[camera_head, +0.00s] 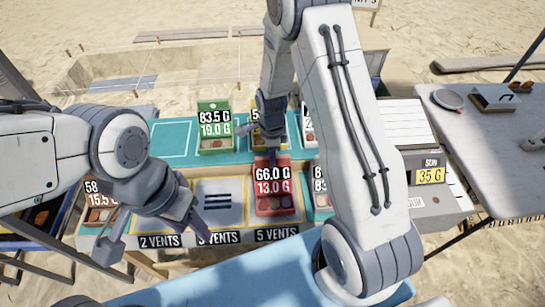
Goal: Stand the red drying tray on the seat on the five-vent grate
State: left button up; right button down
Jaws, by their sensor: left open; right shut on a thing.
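The red drying tray (288,203), with labels reading 66.0 G and 13.0 G and round pieces in its front, is upright at the five-vent place, behind the label "5 VENTS" (277,234). My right gripper (270,155) reaches down from above and is shut on the tray's upper back part. The tray covers most of the five-vent grate and its seat. I cannot tell whether its base touches the seat. My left gripper (155,240) is open and empty at the front left, over the area near the "2 VENTS" label (158,241).
The three-vent grate (217,201) is bare, left of the red tray. A green tray (214,128) stands behind on the teal mat (172,139); a yellow tray (257,135) is partly hidden. Other trays stand at left and right. A grey "SUN" box (430,198) is at right.

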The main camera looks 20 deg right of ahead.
jog(key=shift+f, duration=0.5)
jog(key=c, duration=0.8)
grip_release()
